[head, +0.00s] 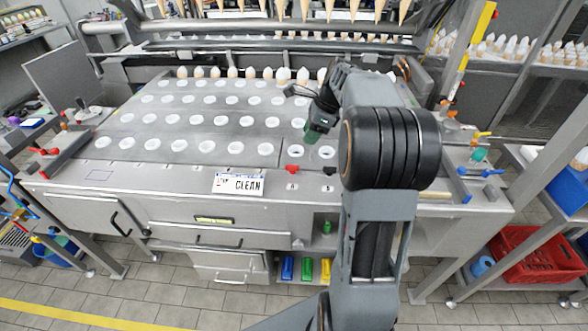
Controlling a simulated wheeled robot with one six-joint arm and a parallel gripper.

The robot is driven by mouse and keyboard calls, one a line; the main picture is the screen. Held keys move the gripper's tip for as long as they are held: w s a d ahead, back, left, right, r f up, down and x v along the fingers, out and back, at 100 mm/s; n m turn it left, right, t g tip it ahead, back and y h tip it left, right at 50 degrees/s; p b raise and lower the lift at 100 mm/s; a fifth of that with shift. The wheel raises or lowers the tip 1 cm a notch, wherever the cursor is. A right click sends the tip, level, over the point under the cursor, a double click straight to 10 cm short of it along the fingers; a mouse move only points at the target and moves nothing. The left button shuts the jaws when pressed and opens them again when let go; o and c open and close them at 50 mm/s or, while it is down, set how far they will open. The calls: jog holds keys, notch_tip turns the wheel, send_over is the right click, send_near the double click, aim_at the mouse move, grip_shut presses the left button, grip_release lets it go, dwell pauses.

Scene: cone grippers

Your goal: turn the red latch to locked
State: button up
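A small red latch (292,168) sits on the front edge of the steel machine top, above a plate marked A. A similar black latch (328,171) is beside it on the right, above a plate marked B. Both are too small to tell how far they are turned. My gripper (312,137) is above the machine top, behind the red latch and a little to its right, apart from it. Its end looks dark with a green part. The fingers are too small and too much in shadow to tell whether they are open or shut.
The machine top (128,149) has rows of white-rimmed holes, with several cones at the back. A CLEAN sign (239,184) hangs on the front edge left of the latch. Red handles (45,151) are at the far left. A red crate (525,256) stands at the lower right.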

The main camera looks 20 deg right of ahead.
aim_at(293, 165)
jog(key=x, duration=1.3)
jog(key=shift+w+f, duration=0.2)
jog(key=shift+f, duration=0.2)
jog(key=shift+d, duration=0.1)
grip_shut()
